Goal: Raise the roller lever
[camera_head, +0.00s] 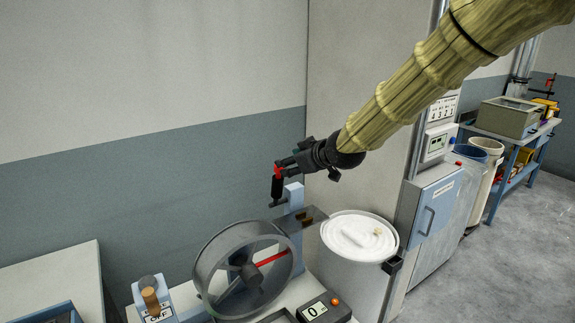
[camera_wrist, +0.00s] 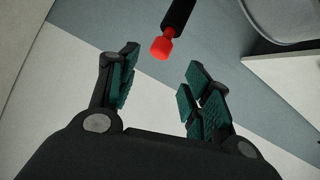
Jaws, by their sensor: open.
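The lever (camera_head: 277,188) is a short black handle with a red tip, beside a light blue post (camera_head: 294,197) behind a grey drum. In the head view its red tip is up and the black part hangs below. The wrist view shows the black handle (camera_wrist: 178,16) and its red tip (camera_wrist: 162,47) just ahead of the fingers, in line with the gap between them. My gripper (camera_head: 288,166) is open, with nothing between its green-padded fingers (camera_wrist: 161,78). In the head view it overlaps the red tip; I cannot tell if they touch.
The grey drum (camera_head: 205,272) with a red spoke stands on the bench in front of the post. A display box (camera_head: 318,309) sits by it. A white-topped bin (camera_head: 345,250) stands to the right, then a blue-grey cabinet (camera_head: 430,215). The wall is close behind.

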